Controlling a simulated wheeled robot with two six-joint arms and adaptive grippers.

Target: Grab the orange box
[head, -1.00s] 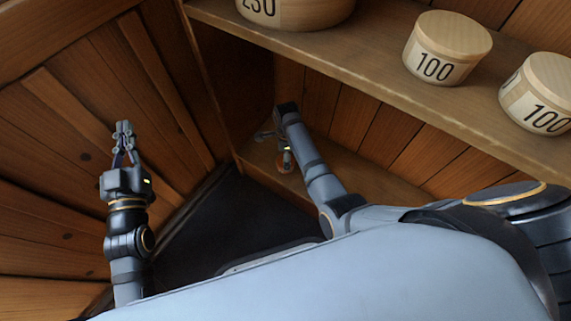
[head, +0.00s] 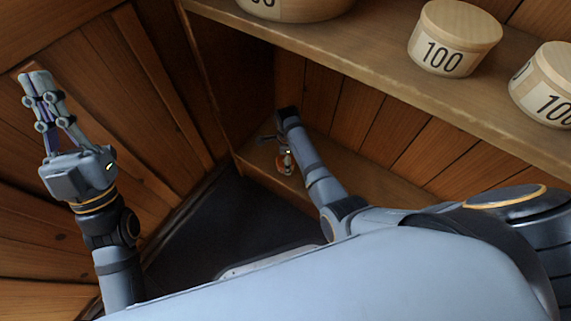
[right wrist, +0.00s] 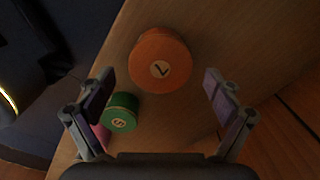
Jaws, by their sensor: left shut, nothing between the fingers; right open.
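The orange box (right wrist: 160,60) is round, with a dark numeral on a pale disc on its lid. In the right wrist view it lies on the wooden shelf, beyond my open, empty right gripper (right wrist: 158,97) and roughly centred between its fingers. In the head view the orange box (head: 284,167) is small and partly covered by my right gripper (head: 278,147) on the lower shelf. My left gripper (head: 38,85) is shut and empty at the left, in front of the plank wall, away from the box.
A green round box (right wrist: 121,112) stands close to the orange one, near the left finger. A pinkish thing (right wrist: 102,135) is mostly hidden behind that finger. The upper shelf (head: 370,72) overhangs at the right, bearing pale round boxes marked 100 (head: 452,40).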

